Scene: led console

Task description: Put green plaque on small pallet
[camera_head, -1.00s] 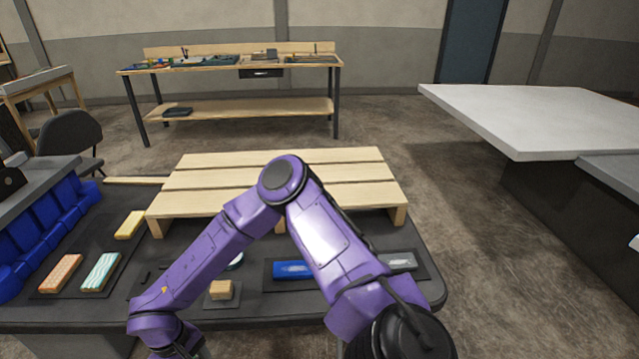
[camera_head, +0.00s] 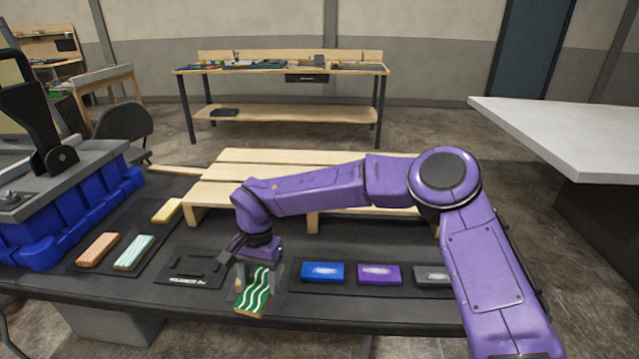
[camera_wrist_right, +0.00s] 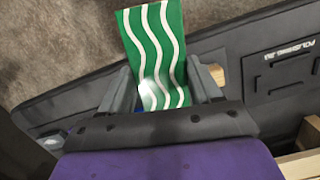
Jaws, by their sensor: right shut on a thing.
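The green plaque (camera_head: 254,290) has white wavy stripes and a wooden edge. My right gripper (camera_head: 257,272) is shut on it and holds it tilted above the front of the dark table. In the right wrist view the plaque (camera_wrist_right: 154,50) sits between the two fingers of the gripper (camera_wrist_right: 163,92). The small pallet (camera_head: 230,172) is pale slatted wood and stands at the back of the table, behind my right arm, which hides part of it. My left gripper is not in view.
Blue (camera_head: 322,272), purple (camera_head: 379,274) and grey (camera_head: 430,275) blocks lie on a dark mat at right. Orange (camera_head: 98,249), teal-striped (camera_head: 134,252) and yellow (camera_head: 167,210) blocks lie at left, near blue bins (camera_head: 40,235). A dark fixture (camera_head: 192,266) lies left of the gripper.

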